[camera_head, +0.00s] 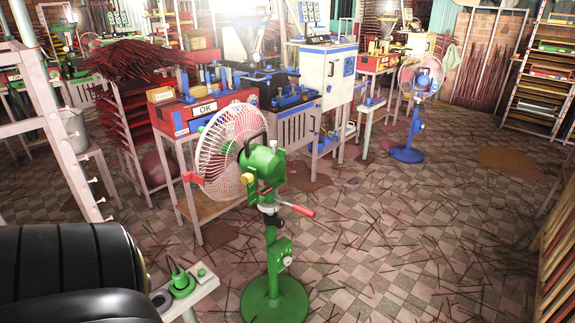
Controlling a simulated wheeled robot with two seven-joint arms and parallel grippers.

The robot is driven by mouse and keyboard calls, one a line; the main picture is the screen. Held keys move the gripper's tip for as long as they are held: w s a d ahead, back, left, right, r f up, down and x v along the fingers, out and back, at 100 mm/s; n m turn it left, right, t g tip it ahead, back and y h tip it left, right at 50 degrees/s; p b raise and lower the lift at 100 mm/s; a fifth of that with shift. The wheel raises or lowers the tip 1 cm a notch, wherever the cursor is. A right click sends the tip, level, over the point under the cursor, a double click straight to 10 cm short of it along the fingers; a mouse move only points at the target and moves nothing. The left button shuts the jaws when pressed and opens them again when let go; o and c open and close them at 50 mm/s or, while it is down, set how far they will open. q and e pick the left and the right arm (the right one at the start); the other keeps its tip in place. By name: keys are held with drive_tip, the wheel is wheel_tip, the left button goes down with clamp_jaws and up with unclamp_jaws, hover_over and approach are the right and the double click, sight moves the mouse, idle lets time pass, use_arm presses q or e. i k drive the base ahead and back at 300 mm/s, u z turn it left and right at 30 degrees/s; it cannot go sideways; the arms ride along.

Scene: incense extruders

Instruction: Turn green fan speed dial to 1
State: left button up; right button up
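The green fan (266,215) stands upright on a round green base near the middle of the camera_head view. Its white-caged head (226,150) faces left, with its green motor housing to the right. A green control box (281,258) is on the lower pole. It carries a small pale round knob (287,261), which looks like the speed dial; its setting is too small to read. A yellow knob (248,178) is on the motor housing. A red-tipped handle (297,210) sticks out to the right of the pole. Neither of my grippers is in view.
A blue-based fan (408,150) stands farther back right. A red machine marked OK (204,107) sits on a table behind the green fan. A pale stand with a green switch (182,284) is at lower left. Tiled floor (400,240) with scattered sticks is open to the right.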

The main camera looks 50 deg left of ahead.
sight(286, 261)
drive_tip(key=u, duration=0.9)
drive_tip(key=i, duration=1.2)
drive_tip(key=u, duration=1.25)
